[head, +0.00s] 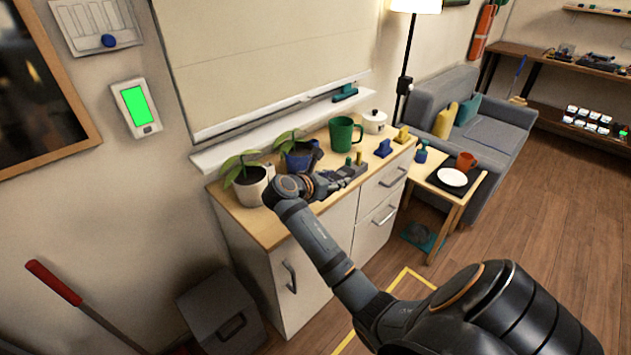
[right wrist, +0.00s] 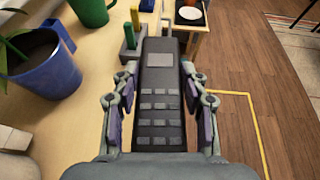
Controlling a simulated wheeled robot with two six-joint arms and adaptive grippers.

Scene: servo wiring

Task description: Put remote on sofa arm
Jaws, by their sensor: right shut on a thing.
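The dark remote (right wrist: 160,95) with grey buttons lies lengthwise between the fingers of my right gripper (right wrist: 160,105) in the right wrist view. The fingers are shut on its two sides. In the head view my right gripper (head: 345,178) is over the front part of the wooden cabinet top, beside the plant pots; the remote is hard to make out there. The grey sofa (head: 485,134) stands farther back to the right, apart from the gripper. Its near end is partly hidden behind the small side table. My left gripper is not in view.
The cabinet top (head: 262,228) holds potted plants (head: 248,185), a green mug (head: 345,134) and a white lidded pot (head: 374,121). The side table (head: 443,186) between cabinet and sofa bears a plate (head: 452,177) and an orange mug (head: 465,162). Open wooden floor lies right.

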